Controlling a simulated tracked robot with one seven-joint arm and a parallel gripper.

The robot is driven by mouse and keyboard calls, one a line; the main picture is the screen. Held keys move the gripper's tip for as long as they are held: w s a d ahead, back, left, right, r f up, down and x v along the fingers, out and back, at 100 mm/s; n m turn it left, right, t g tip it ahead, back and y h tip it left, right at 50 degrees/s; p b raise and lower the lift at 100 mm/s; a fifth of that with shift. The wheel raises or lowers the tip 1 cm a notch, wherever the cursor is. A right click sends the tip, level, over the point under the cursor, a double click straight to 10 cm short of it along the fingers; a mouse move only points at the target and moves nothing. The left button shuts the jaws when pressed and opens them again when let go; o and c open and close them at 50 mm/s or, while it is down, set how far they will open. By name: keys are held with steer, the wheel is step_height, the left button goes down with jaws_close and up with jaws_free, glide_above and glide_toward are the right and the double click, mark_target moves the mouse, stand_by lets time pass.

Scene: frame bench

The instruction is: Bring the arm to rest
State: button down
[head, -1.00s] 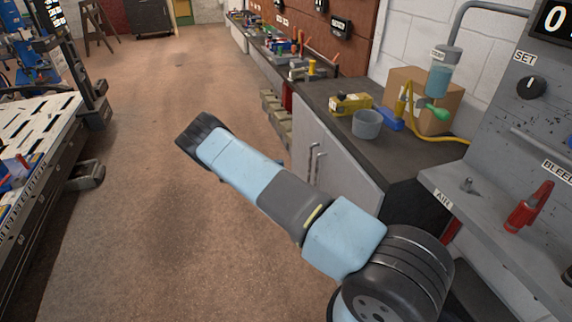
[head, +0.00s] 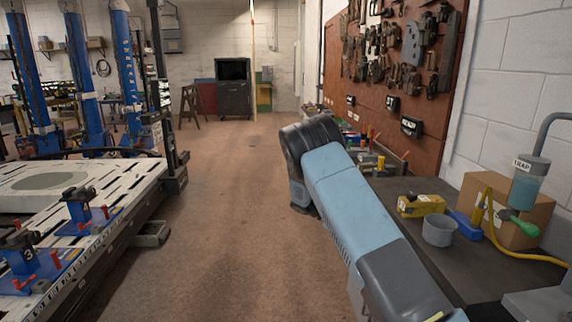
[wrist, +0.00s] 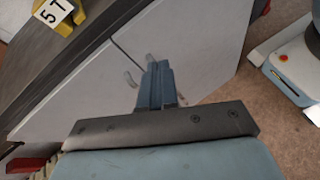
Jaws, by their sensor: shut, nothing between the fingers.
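My gripper (wrist: 158,85) shows in the wrist view, with its blue-grey fingers together and nothing between them. It points toward a pale cabinet front (wrist: 190,55) below a dark bench top. In the head view my light-blue arm reaches up from the bottom right, and its dark joint is at the middle of the picture. The gripper itself is hidden there behind the arm.
A dark bench (head: 410,195) at right bears a grey cup (head: 438,231), a yellow block (head: 421,205) and a cardboard box (head: 510,210). A slotted frame bench (head: 95,200) with blue clamps stands at left. The brown floor (head: 215,200) between them is clear.

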steer(key=s+d+r+m+t+y, duration=0.1)
steer(key=s+r+m+y, duration=0.3)
steer(key=s+r, duration=0.75)
steer(key=s+d+r+m+t+y, duration=0.25)
steer(key=s+r+y, duration=0.4)
steer(key=r, duration=0.75)
steer(key=s+a+r+m+t+y, duration=0.1)
steer(key=s+a+r+m+t, duration=0.1)
steer(key=s, duration=1.1)
steer(key=s+a+r+m+t, duration=0.2)
steer(key=s+r+m+t, duration=0.1)
steer(key=s, duration=0.9)
steer(key=shift+s+r+y, duration=0.35)
steer(key=shift+s+r, duration=0.05)
steer(key=shift+r, duration=0.25)
steer(key=shift+m, duration=0.25)
